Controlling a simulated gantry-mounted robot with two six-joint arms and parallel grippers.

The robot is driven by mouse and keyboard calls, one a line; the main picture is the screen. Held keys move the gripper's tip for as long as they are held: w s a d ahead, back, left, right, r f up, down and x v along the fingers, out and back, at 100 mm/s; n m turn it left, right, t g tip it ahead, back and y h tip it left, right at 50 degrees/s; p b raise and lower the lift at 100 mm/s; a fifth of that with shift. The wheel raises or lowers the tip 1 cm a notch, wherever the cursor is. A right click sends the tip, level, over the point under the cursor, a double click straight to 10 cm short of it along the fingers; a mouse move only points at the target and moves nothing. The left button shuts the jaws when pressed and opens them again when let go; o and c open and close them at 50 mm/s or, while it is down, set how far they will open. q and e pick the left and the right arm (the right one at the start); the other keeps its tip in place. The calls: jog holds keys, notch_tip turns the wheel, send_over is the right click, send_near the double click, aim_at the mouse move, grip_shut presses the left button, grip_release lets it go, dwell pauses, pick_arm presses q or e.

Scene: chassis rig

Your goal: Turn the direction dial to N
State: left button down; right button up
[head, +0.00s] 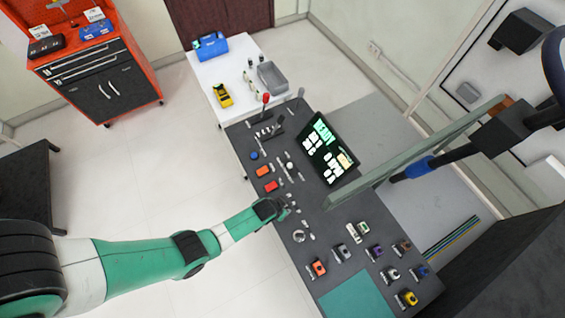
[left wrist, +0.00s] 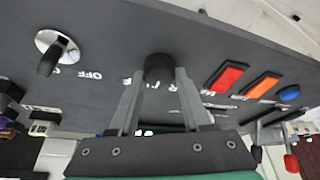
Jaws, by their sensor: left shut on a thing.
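My left gripper (head: 283,208) reaches in from the left to the left edge of the dark control panel (head: 330,217). In the left wrist view its two grey fingers (left wrist: 160,88) are shut on a round black dial knob (left wrist: 158,66). White lettering is printed around this knob, but the fingers cover part of it, and I cannot read which mark the knob points to. My right gripper is not in view.
A second black knob on a silver ring (left wrist: 62,42) sits beside the held one. On its other side are a red button (left wrist: 225,77), an orange button (left wrist: 263,86) and a blue button (left wrist: 289,93). A lit screen (head: 327,150) and several coloured connectors stand on the panel.

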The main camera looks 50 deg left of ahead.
pick_arm(q)
jog(key=shift+s+f, duration=0.1)
dwell(0.3)
jog(key=shift+c, duration=1.8)
grip_release()
jog(key=shift+r, duration=0.35)
jog(key=p+v, duration=0.8)
jog(key=v, duration=0.3)
jog(key=shift+d, duration=0.1)
